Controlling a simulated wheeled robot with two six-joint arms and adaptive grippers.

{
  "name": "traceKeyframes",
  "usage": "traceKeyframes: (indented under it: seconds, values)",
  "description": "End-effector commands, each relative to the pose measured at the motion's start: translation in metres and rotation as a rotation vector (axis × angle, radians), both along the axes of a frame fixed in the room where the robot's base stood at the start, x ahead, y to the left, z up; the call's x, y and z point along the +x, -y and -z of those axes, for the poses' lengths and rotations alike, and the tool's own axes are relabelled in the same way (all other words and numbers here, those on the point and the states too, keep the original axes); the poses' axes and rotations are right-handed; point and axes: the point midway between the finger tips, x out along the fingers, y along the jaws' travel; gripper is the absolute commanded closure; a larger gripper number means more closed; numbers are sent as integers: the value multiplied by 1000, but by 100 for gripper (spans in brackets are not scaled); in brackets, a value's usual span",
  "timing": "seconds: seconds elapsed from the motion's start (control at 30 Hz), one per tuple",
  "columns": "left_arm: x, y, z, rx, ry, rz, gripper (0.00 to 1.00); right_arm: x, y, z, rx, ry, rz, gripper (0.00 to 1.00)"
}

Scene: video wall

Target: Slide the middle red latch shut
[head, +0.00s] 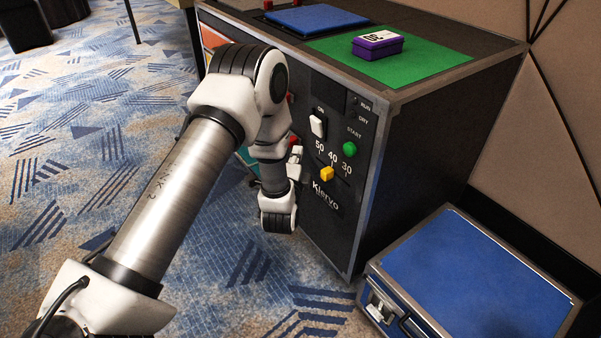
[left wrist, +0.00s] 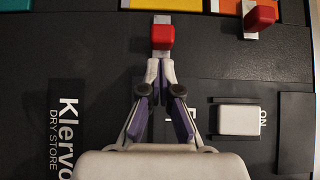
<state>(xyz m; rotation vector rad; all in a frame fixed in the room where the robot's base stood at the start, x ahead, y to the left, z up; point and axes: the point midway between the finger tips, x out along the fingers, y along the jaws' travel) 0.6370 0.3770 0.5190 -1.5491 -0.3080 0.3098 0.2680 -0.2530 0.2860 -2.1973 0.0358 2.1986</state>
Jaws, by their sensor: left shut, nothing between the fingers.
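The middle red latch (left wrist: 162,37) shows in the left wrist view, a red knob with a short metal strip beside the yellow panel. My left gripper (left wrist: 160,66) is shut and empty, with its fingertips at the knob's near edge; I cannot tell whether they touch. A second red latch (left wrist: 261,15) sits to the right on its own metal strip, beside the orange panel. In the head view my left arm hides most of the latch area and the fingers. Red latch parts show just past the wrist. My right gripper is not in view.
The dark cabinet front has a white switch (head: 318,126), a green button (head: 350,149) and a yellow slider (head: 327,173). A purple box (head: 377,45) lies on the green mat (head: 420,72) on top. A blue case (head: 480,280) stands on the floor at right.

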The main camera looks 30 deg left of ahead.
Motion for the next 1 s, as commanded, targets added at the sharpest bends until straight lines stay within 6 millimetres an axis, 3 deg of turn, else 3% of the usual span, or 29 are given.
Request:
traceKeyframes:
  seconds: [0.13,0.43,0.73,1.0]
  values:
    - [5,-12,0,0,2,0,100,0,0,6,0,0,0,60]
    - [5,-13,-1,0,1,1,100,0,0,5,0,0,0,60]
    - [18,-45,-4,-1,2,-2,100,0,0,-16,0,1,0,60]
    - [20,-50,-2,1,4,-3,100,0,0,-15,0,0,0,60]
